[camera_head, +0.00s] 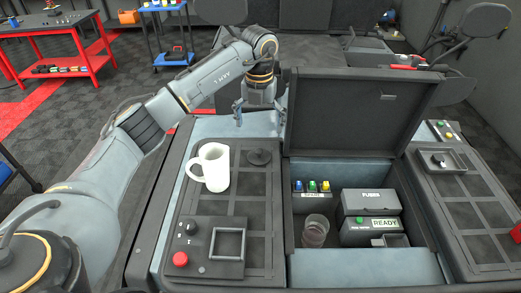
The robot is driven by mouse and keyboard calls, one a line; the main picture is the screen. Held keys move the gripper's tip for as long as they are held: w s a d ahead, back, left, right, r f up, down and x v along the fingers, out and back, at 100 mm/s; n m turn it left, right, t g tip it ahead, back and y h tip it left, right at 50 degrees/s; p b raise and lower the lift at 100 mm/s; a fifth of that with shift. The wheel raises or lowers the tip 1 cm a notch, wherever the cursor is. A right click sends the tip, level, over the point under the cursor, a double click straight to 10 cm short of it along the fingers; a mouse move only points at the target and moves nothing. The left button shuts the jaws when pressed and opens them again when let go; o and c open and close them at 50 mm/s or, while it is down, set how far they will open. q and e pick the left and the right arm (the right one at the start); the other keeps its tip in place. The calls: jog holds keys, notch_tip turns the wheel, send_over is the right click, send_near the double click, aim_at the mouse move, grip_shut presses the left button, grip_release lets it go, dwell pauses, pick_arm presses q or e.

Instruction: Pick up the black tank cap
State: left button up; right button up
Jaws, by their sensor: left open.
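A round black cap (259,157) with a raised middle lies on the dark left panel of the console, just right of a white mug. I take it to be the tank cap. My left gripper (260,115) points down at the console's back edge, beyond the cap in the picture. My right gripper is not in view.
The white mug (210,168) stands close left of the cap. A raised black lid (358,112) stands right of my gripper, behind an open bin with a glass (315,231) and boxes. A control box (205,246) with a red button sits in front.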

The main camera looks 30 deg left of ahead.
pick_arm(q)
send_over(259, 151)
jog(key=w, duration=0.1)
notch_tip(259, 151, down, 4)
jog(key=shift+a+f+p, duration=0.1)
jog(key=shift+a+p, duration=0.05)
jog(key=shift+p, duration=0.25)
jog(key=shift+s+f+p, duration=0.25)
jog(key=shift+f+p, duration=0.05)
jog(key=shift+f, duration=0.05)
notch_tip(259, 151, down, 5)
jog(key=shift+s+r+p, duration=0.1)
jog(key=shift+p, duration=1.05)
jog(key=shift+s, duration=0.15)
jog(key=c, duration=2)
